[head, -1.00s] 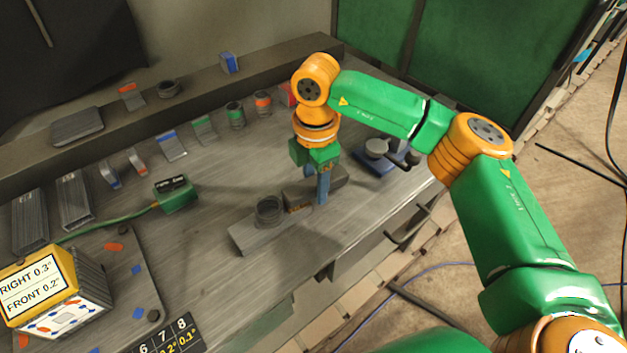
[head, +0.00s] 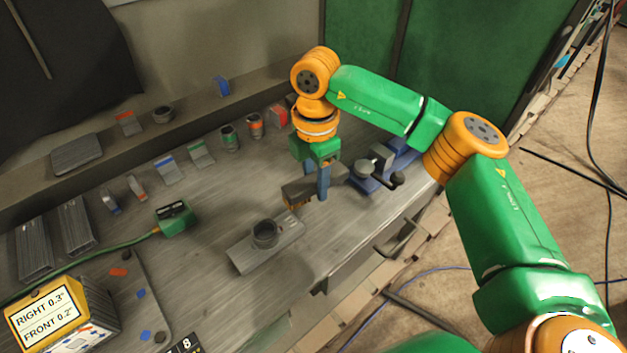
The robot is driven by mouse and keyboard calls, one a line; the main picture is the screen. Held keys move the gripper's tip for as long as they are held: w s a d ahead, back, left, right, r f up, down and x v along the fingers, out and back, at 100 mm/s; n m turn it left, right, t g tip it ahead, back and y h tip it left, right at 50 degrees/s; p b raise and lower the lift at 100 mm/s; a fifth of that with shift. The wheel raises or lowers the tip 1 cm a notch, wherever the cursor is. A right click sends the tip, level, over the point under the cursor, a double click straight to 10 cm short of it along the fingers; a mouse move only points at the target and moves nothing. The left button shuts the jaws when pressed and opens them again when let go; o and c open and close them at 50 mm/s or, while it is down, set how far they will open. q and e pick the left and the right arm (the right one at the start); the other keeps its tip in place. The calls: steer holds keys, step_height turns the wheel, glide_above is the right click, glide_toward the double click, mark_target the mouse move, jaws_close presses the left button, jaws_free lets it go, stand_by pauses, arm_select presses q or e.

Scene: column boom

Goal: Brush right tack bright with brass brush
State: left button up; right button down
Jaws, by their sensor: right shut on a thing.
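My right gripper (head: 323,190) is shut on a grey brush block with brass-coloured bristles (head: 295,203) on its underside. The brush lies sideways across the fingers, beyond the right end of a flat grey plate (head: 245,262). The bristles look apart from the plate; their exact height is hard to judge. A dark grey ring (head: 265,234) stands upright on the plate near its middle. The tack spots at the ring's foot are too small to make out. My left gripper is not in view.
A blue-based vise or clamp (head: 372,180) stands right of the brush. A green box with a cable (head: 174,217) lies left of the plate. A yellow sign block (head: 45,307) is at lower left. Several clamps and rings line the back. Bench around the plate is clear.

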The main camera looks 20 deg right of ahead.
steer(key=shift+f, duration=0.1)
steer(key=shift+n, duration=0.7)
steer(key=f+b, duration=0.1)
steer(key=a+f+b, duration=0.1)
steer(key=f, duration=0.1)
steer(key=a+f+b, duration=0.1)
steer(key=shift+w+f, duration=0.1)
steer(key=shift+f, duration=0.1)
steer(key=shift+a+f+b, duration=0.25)
steer(key=shift+f+b, duration=0.15)
steer(key=shift+f, duration=0.3)
